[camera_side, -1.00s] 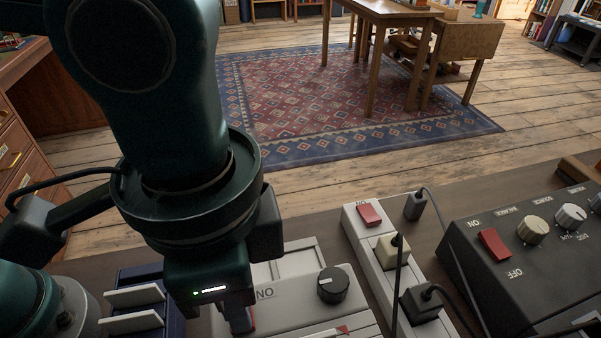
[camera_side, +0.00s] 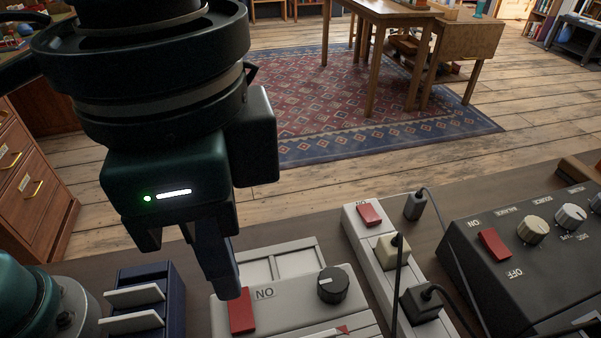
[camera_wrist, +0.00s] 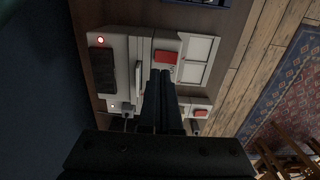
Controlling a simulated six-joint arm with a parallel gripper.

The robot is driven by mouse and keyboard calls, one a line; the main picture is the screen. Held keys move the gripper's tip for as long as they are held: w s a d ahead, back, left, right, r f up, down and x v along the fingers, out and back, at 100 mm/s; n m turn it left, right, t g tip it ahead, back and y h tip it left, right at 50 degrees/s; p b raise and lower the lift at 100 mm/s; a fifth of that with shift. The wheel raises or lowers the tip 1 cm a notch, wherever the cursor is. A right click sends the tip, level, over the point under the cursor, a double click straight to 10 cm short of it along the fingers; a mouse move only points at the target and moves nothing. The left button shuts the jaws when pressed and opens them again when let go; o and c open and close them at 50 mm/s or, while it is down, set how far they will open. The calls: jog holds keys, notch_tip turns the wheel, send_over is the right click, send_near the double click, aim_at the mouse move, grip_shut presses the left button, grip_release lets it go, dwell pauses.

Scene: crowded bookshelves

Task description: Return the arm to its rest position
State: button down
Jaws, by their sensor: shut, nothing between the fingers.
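My gripper (camera_side: 222,268) is in the left half of the side view, pointing down with its fingers together and nothing between them. Its fingertips are beside and just above a red rocker switch (camera_side: 242,311) on a light grey device (camera_side: 300,305) with a black knob (camera_side: 333,285). In the wrist view the shut fingers (camera_wrist: 161,78) reach over the same device, with the red switch (camera_wrist: 166,57) close by their tips. I cannot tell whether the tips touch anything.
A dark blue rack (camera_side: 172,300) with pale upright pieces stands left of the device. A white power strip (camera_side: 365,250) with plugs and cords and a black control box (camera_side: 520,260) stand to the right. A rug (camera_side: 330,110) and table (camera_side: 400,12) lie beyond.

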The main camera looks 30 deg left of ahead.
jog(key=shift+r, duration=0.3)
jog(key=w+a+r+n+t+h, duration=0.1)
jog(key=w+a+r+n, duration=0.15)
jog(key=a, duration=0.45)
jog(key=w+a+r+n+t, duration=0.1)
jog(key=w+a+n, duration=0.15)
jog(key=a, duration=0.35)
jog(key=s+a+f+n+t+y, duration=0.1)
jog(key=s+a+f+n+t, duration=0.1)
jog(key=a+f, duration=0.7)
jog(key=shift+s+f+n+t, duration=0.15)
jog(key=shift+s+n+t, duration=0.25)
jog(key=shift+n+t, duration=0.5)
